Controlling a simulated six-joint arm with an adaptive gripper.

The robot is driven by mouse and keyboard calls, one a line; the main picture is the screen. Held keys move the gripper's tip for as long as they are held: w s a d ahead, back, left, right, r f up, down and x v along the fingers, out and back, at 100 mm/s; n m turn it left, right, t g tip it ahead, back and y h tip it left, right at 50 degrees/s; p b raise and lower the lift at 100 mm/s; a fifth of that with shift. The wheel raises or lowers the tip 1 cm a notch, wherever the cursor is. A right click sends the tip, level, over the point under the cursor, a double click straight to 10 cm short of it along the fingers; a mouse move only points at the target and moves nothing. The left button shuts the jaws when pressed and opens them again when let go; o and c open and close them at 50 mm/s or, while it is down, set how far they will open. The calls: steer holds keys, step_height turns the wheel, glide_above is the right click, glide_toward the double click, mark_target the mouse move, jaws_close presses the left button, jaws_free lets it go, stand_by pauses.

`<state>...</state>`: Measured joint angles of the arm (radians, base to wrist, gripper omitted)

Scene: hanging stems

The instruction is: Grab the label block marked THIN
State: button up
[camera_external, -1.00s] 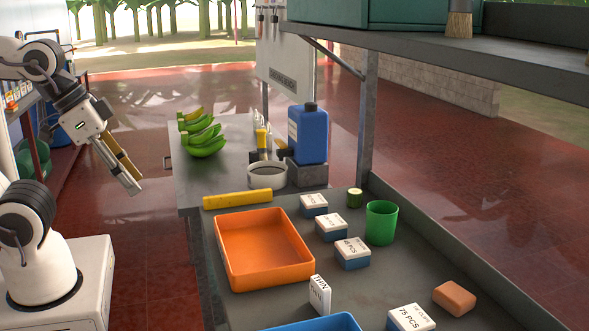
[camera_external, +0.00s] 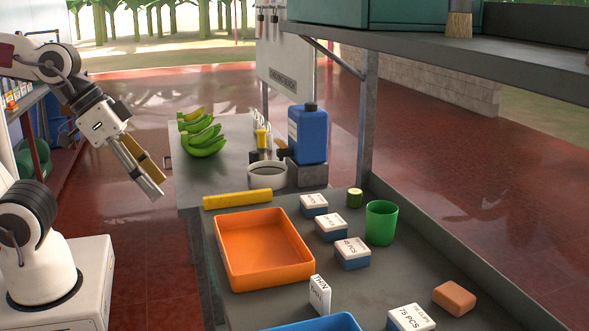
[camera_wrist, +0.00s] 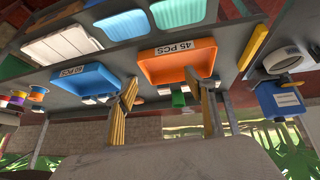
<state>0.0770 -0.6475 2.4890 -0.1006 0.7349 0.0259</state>
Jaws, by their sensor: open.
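My gripper (camera_external: 156,182) is open and empty, held in the air to the left of the table, well apart from the block. In the wrist view my gripper (camera_wrist: 165,95) shows two yellow-padded fingers spread apart with nothing between them. I cannot make out the THIN block for sure in the wrist view.
An orange tray (camera_external: 307,280), a blue tray (camera_external: 345,320), a yellow bar (camera_external: 237,199) and a green cup (camera_external: 381,223) share the table. Several white-and-blue label blocks (camera_external: 352,254) stand to the right. A grey shelf (camera_external: 480,58) overhangs the right side. A blue jug (camera_external: 308,135) stands behind.

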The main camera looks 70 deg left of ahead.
steer(key=w+d+f+t+h, duration=0.2)
steer(key=w+d+t+h, duration=0.1)
steer(key=w+d, duration=1.2)
steer(key=w+d+f+n+t+y, duration=0.1)
steer(key=w+d+f, duration=0.3)
steer(key=n+t+y, duration=0.1)
steer(key=t+y, duration=0.1)
steer(key=y, duration=0.1)
glide_toward(315, 287)
steer(key=w+d, duration=0.2)
steer(key=w, duration=0.1)
steer(key=shift+s+a+f+t+y, duration=0.1)
steer(key=shift+s+f+t+y, duration=0.2)
steer(key=shift+f+y, duration=0.4)
steer(key=shift+s+a+f+y, duration=0.15)
steer(key=shift+a+y, duration=0.05)
steer(key=shift+y, duration=0.2)
steer(key=shift+x, duration=1.3)
